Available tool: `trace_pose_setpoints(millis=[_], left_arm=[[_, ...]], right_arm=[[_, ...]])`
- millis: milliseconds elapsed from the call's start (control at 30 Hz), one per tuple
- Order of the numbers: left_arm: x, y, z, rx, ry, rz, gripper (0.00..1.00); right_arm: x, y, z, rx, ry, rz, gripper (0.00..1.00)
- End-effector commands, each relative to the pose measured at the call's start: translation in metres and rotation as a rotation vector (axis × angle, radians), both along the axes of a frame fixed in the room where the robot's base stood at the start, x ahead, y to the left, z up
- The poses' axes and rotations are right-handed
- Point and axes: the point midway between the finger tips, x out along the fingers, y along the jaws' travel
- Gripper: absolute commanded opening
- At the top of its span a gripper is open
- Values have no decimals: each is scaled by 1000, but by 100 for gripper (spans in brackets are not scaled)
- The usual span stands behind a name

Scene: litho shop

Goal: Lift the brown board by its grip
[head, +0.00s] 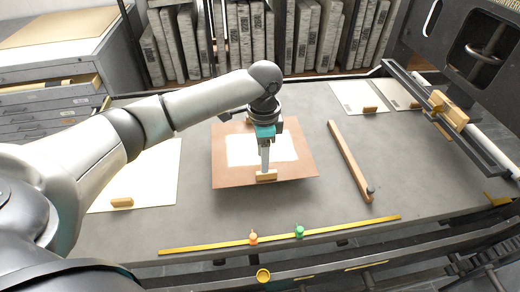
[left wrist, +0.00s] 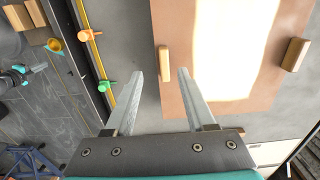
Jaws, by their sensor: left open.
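The brown board (head: 225,165) lies on the dark table with a pale sheet (head: 258,149) on it. A dark shadow shows under its front edge. Its wooden grip (head: 266,176) is at the near edge. My left gripper (head: 265,168) points down just above this grip, open. In the left wrist view the grip (left wrist: 164,64) appears between and beyond the fingertips of my left gripper (left wrist: 160,73), with nothing held. Another wooden block (left wrist: 295,54) sits at the board's far side. What looks like my right gripper (left wrist: 30,72) is at the left edge there, too small to read.
A yellow strip (head: 200,247) with orange (head: 253,238) and green (head: 299,232) pegs runs along the near edge. A wooden bar (head: 350,160) lies right of the board. A pale sheet with a block (head: 122,202) lies left. A press frame (head: 460,120) stands right.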

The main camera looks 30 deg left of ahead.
Motion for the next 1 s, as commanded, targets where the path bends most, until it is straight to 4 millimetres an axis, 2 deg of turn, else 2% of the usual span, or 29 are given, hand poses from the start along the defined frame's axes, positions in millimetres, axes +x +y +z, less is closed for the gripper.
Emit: trace_pose_setpoints(millis=[33, 267, 500, 600, 867, 1000], left_arm=[[0, 0, -8, -1, -1, 0, 55], [1, 0, -23, -1, -1, 1, 55], [6, 2, -59, 0, 0, 0, 55], [6, 2, -67, 1, -1, 1, 55], [6, 2, -68, 0, -3, 0, 55], [6, 2, -68, 0, -3, 0, 40]], right_arm=[[1, 0, -3, 0, -1, 0, 0], [4, 0, -8, 0, -6, 1, 0], [6, 1, -23, 1, -10, 1, 0], [8, 0, -25, 2, -13, 1, 0], [10, 1, -24, 1, -16, 1, 0], [10, 0, -24, 2, -17, 0, 0]])
